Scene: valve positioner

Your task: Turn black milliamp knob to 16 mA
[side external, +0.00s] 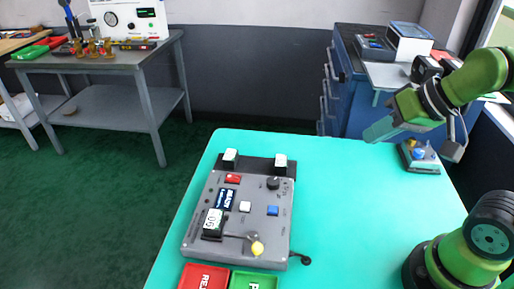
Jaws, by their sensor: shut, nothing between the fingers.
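A grey control box (200,240) lies on the teal table. Its black knob (273,183) is at the upper right of the panel; the pointer and scale marks are too small to read. A small dark display (227,198) reads "READY". My gripper (370,135) is shut and empty, in the air right of the box and well apart from the knob.
Red (200,277) and green (255,281) trays sit in front. A small button station (420,160) stands right. The table's middle right is clear.

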